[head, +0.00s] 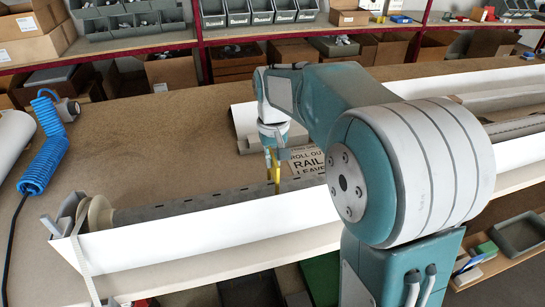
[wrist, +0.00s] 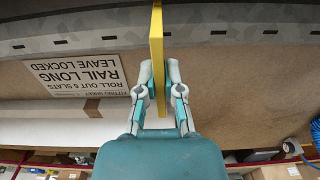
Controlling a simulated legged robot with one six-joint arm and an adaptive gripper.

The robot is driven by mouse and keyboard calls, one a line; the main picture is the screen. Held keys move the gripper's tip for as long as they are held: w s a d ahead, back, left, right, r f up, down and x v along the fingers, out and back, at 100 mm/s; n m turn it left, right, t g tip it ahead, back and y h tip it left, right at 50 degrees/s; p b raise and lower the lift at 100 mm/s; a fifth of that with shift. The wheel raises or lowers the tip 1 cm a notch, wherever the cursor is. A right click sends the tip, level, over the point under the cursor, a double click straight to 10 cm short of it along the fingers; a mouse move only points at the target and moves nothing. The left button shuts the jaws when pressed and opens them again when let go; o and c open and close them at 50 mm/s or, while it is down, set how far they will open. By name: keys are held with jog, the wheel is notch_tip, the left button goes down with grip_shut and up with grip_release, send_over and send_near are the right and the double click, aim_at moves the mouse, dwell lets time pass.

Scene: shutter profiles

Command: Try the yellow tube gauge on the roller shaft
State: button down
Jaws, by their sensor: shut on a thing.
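The yellow tube gauge (head: 277,175) hangs below my gripper (head: 272,156) in the head view. In the wrist view the gauge (wrist: 157,45) is a narrow yellow bar between the fingers of my gripper (wrist: 159,80), which is shut on it. The roller shaft (head: 190,207) is a long grey slotted tube lying in a white trough. It crosses the top of the wrist view (wrist: 240,32). The gauge's far end overlaps the shaft in both views. I cannot tell whether they touch. My arm hides part of the shaft.
The white trough (head: 170,240) runs along the bench's front edge. A sign (head: 308,161) about the rail stands or lies behind the shaft. A blue coiled hose (head: 45,150) is at the left. Shelves with grey bins (head: 235,12) and boxes are behind.

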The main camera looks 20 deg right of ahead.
aim_at(273, 169)
jog(key=shift+f, duration=1.65)
dwell(0.4)
jog(key=shift+r, duration=0.1)
dwell(0.9)
jog(key=shift+r, duration=5.4)
